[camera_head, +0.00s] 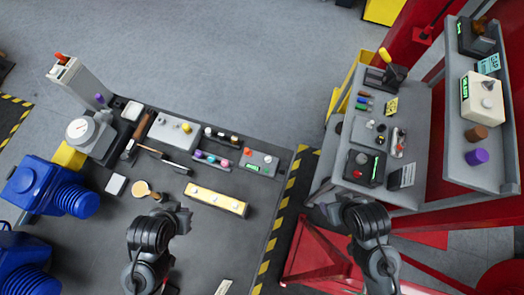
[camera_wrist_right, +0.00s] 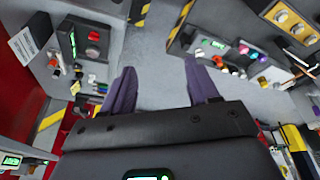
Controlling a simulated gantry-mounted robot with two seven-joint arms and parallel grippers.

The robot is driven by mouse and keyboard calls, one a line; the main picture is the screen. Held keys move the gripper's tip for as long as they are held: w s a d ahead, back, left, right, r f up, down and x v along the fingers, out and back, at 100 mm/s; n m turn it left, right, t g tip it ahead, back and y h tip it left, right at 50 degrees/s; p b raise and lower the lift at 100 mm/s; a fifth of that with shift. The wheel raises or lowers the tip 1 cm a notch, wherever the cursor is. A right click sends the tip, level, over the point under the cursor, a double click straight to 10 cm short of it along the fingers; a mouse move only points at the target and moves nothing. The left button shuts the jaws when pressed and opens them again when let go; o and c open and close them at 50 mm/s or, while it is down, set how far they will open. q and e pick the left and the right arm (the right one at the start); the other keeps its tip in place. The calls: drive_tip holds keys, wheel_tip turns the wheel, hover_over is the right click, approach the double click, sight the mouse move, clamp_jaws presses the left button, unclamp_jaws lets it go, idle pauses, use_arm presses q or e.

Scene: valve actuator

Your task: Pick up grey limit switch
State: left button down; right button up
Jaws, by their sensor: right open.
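No part is clearly marked as the grey limit switch. One grey candidate is the tall grey box with a red top (camera_head: 82,82) at the far left of the dark table in the head view; I cannot confirm it. My right gripper (camera_wrist_right: 160,88) is open, its two purple-grey fingers apart with only floor between them in the right wrist view. In the head view the right arm is at the front edge of the right-hand bench, its fingers hardly visible. My left gripper (camera_head: 180,216) is over the dark table, below the yellow block with pale knobs (camera_head: 215,199); its jaw state is unclear.
The dark table (camera_head: 210,240) has a yellow-black striped right edge. Blue motors (camera_head: 45,185) stand at its left. The right-hand bench (camera_head: 412,120) holds a box with a red button (camera_head: 362,162) and small parts. A raised grey shelf (camera_head: 500,130) stands right, by red framework.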

drive_tip(key=shift+w, duration=0.1)
drive_tip(key=w+a+r+t+y, duration=0.3)
drive_tip(key=w+a+t, duration=0.1)
drive_tip(key=w, duration=0.5)
drive_tip(key=w+a+r+t+y, duration=0.2)
drive_tip(key=w+a+t, duration=0.1)
drive_tip(key=w, duration=0.7)
drive_tip(key=w+a+r+t+y, duration=0.3)
drive_tip(key=w+a+t, duration=0.1)
drive_tip(key=w, duration=0.5)
drive_tip(key=m+g+h, duration=0.6)
drive_tip(key=g+h, duration=0.4)
approach(284, 167)
drive_tip(key=shift+x, duration=4.05)
drive_tip(key=shift+a, duration=0.1)
